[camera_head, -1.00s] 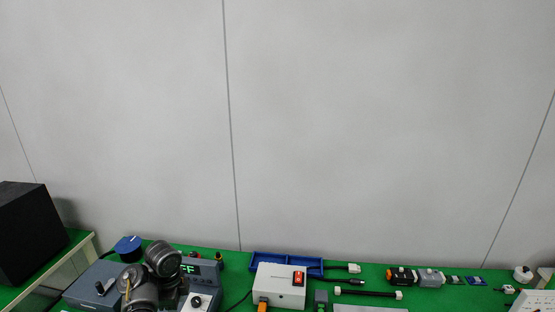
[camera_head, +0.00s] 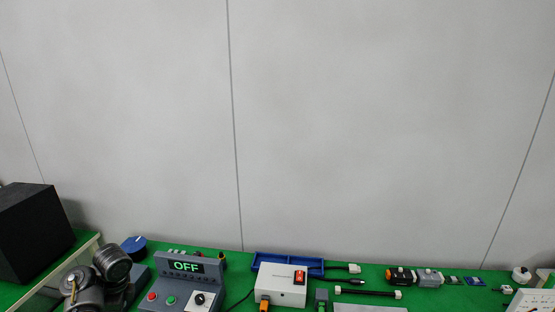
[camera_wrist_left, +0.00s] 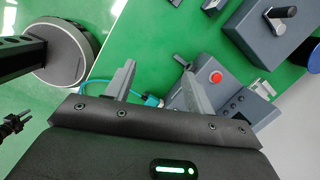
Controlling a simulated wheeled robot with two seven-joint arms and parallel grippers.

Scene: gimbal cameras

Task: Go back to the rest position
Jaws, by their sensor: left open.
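My left arm (camera_head: 90,285) comes in at the lower left of the head view; its gripper is out of that view. In the left wrist view my left gripper (camera_wrist_left: 152,82) is open, with nothing between its two grey fingers. Below and beyond the fingers lies the green table top (camera_wrist_left: 150,40). A grey control box with a red button (camera_wrist_left: 216,76) is close to the right finger; whether they touch cannot be told. My right gripper is in neither view.
A grey panel reading OFF (camera_head: 187,267), a white box with a red switch (camera_head: 279,284) and a blue tray (camera_head: 287,264) stand on the bench. A black box (camera_head: 35,232) is at the far left. A grey box with a black handle (camera_wrist_left: 270,30) shows in the wrist view.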

